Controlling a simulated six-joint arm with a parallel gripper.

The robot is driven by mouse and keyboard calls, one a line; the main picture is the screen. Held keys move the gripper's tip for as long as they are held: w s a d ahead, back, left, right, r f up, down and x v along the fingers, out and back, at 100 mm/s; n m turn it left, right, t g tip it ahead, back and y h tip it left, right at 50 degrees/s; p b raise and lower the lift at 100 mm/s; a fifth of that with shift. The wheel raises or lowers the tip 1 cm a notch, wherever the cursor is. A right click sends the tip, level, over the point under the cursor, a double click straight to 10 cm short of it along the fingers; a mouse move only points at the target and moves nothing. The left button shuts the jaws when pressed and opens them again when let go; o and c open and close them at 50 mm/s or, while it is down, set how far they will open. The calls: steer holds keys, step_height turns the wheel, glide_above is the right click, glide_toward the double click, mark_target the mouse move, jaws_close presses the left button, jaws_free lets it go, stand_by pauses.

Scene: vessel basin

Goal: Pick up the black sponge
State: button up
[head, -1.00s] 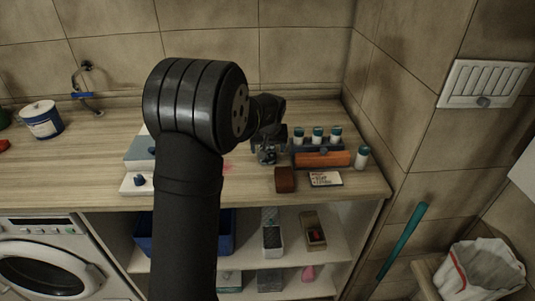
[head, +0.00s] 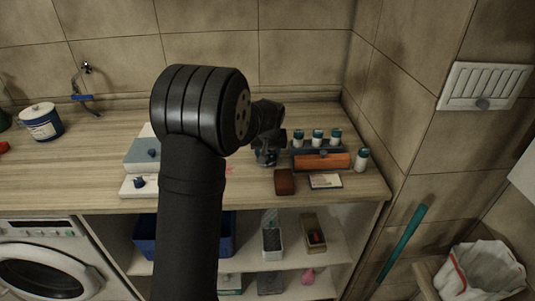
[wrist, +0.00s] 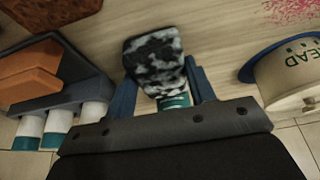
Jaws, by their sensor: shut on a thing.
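A mottled black-and-white block with rounded corners, which I take for the black sponge (wrist: 153,58), is between my gripper's fingers in the wrist view. My gripper (wrist: 160,78) is shut on it, with one blue finger at each side. A teal-and-white piece shows just below the block. In the head view my gripper (head: 267,155) is low over the worktop, left of the rack. The held block cannot be made out clearly there.
A dark rack (wrist: 62,95) holds white jars with teal caps and an orange-brown block (head: 322,161). A brown block (head: 285,182), a white card (head: 325,181) and a single jar (head: 361,159) stand nearby. A cream pot (wrist: 290,78) is at right in the wrist view.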

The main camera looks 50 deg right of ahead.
mark_target(268, 153)
steer(key=shift+r, duration=0.5)
step_height(268, 153, up, 3)
steer(key=shift+f, duration=0.1)
steer(key=s+r, duration=0.6)
steer(key=s, duration=0.5)
steer(key=shift+s+r, duration=0.35)
steer(key=shift+r, duration=0.05)
